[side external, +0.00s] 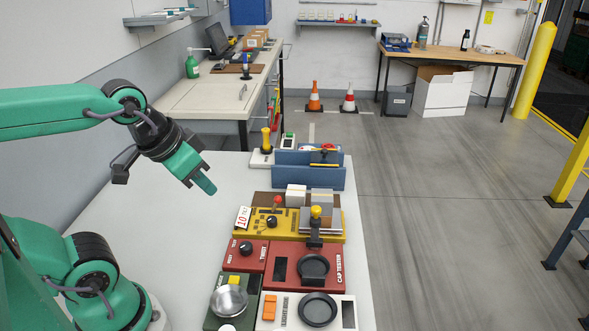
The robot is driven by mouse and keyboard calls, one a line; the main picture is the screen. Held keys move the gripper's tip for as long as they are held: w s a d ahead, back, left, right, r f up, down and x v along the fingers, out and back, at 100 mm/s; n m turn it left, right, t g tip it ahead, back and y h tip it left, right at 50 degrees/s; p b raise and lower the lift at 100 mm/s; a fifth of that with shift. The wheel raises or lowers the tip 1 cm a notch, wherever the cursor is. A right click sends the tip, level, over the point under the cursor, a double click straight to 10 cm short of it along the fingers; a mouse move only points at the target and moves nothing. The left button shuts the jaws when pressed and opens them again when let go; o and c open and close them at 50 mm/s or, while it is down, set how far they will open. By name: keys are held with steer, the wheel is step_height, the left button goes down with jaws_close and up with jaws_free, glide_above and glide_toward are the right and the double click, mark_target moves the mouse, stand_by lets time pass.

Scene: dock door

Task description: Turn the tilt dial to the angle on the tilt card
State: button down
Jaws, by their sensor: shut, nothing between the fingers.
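The tilt card (243,217) is white with a red "10" and a smaller word under it. It stands tilted at the left end of a yellow panel (295,236). A black round dial (272,222) with marks around it sits on that panel, just right of the card; it looks like the tilt dial. Its pointer angle is too small to read. My gripper (206,188) is shut and empty, in the air up and left of the card and dial, apart from both.
A red-knobbed lever (277,201) and a yellow-knobbed post (316,213) stand close to the dial. Grey and white blocks (296,195) lie behind. Nearer are a red cap tester (330,279), a small red box with a black knob (246,248), and a metal bowl (229,301). The left tabletop (160,225) is clear.

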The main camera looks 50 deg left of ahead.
stand_by(0.3)
steer(key=c, duration=1.5)
jaws_free()
steer(key=shift+w, duration=0.1)
steer(key=o, duration=0.3)
steer(key=shift+w, duration=0.15)
steer(key=w+a+f+n+g, duration=0.1)
steer(key=w+a+f+n, duration=0.1)
steer(key=w, duration=0.4)
steer(key=w+a+f+n+g, duration=0.1)
steer(key=w+f+n+g, duration=0.1)
steer(key=w+f+n, duration=0.2)
steer(key=w+a+f+n+g, duration=0.2)
steer(key=w+f, duration=0.5)
steer(key=shift+w+a+f+n, duration=0.1)
steer(key=shift+w+a+n, duration=0.2)
steer(key=shift+w+n, duration=0.1)
steer(key=shift+w+a+f+g, duration=0.1)
steer(key=shift+w+f+g, duration=0.2)
steer(key=shift+f, duration=0.1)
steer(key=shift+f, duration=0.1)
